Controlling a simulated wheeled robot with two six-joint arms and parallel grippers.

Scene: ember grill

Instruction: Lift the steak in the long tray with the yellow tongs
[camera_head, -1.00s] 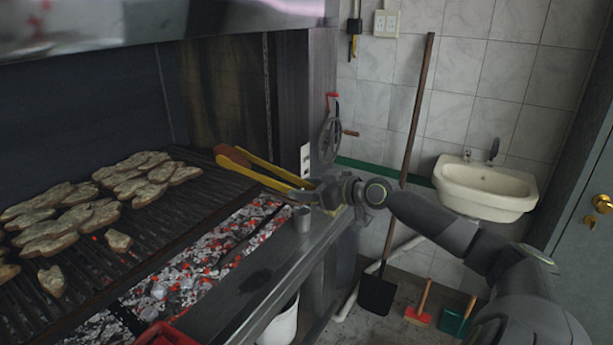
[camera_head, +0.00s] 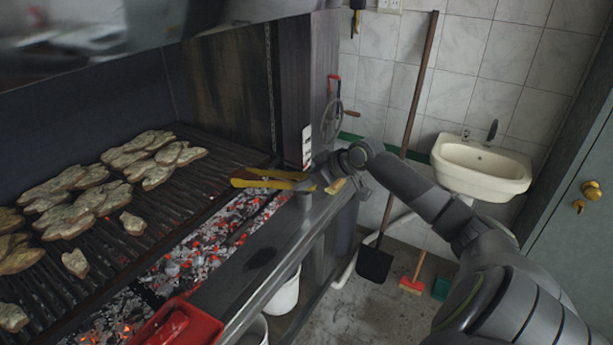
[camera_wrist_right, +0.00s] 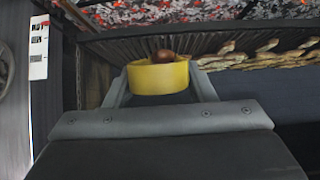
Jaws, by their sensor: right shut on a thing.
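The yellow tongs (camera_head: 270,184) stretch left from my right gripper (camera_head: 304,186), over the right end of the grill. They have a brownish upper part. In the right wrist view the yellow band of the tongs (camera_wrist_right: 158,78) sits between both fingers of my right gripper (camera_wrist_right: 160,88), which is shut on it. A red tray (camera_head: 185,328) shows at the bottom edge of the head view, partly cut off. I cannot make out a steak in it. My left gripper is not in view.
Several pieces of meat (camera_head: 75,212) lie on the grill grate (camera_head: 165,225), left of the tongs. Glowing embers (camera_head: 190,250) lie in front of it. A metal ledge (camera_head: 265,255) runs along the front. A sink (camera_head: 480,168) hangs at the right wall.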

